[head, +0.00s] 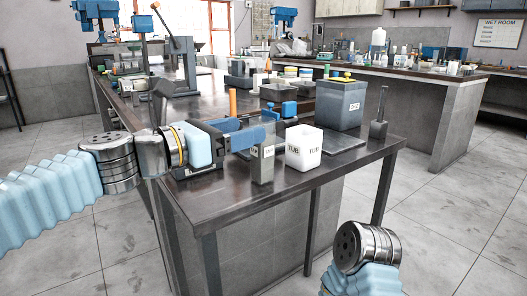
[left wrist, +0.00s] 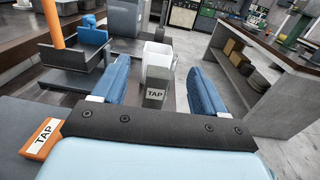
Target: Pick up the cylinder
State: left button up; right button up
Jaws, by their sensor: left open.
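A tall, narrow grey container with a white label (head: 263,166) stands upright near the table's front edge. In the left wrist view this container (left wrist: 156,82) reads TAP and shows between the blue fingers, with a gap on each side. I cannot tell if it is round, or if it is the cylinder meant. An orange upright rod (head: 233,103) stands farther back; it also shows in the left wrist view (left wrist: 52,24). My left gripper (head: 252,128) is open and empty, level above the table by the grey container's top. My right gripper is out of view.
A white TUB container (head: 304,148) stands just right of the grey container. A dark grey box (head: 340,104) and a small dark post (head: 378,130) stand behind it. An orange TAP piece (left wrist: 42,138) lies at the left in the left wrist view. The table's front edge is close.

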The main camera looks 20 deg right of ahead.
pick_arm(q)
jog(key=x, duration=0.5)
jog(key=shift+w+d+f, duration=0.1)
jog(key=shift+d+f, duration=0.05)
jog(key=shift+d, duration=0.2)
grip_shut()
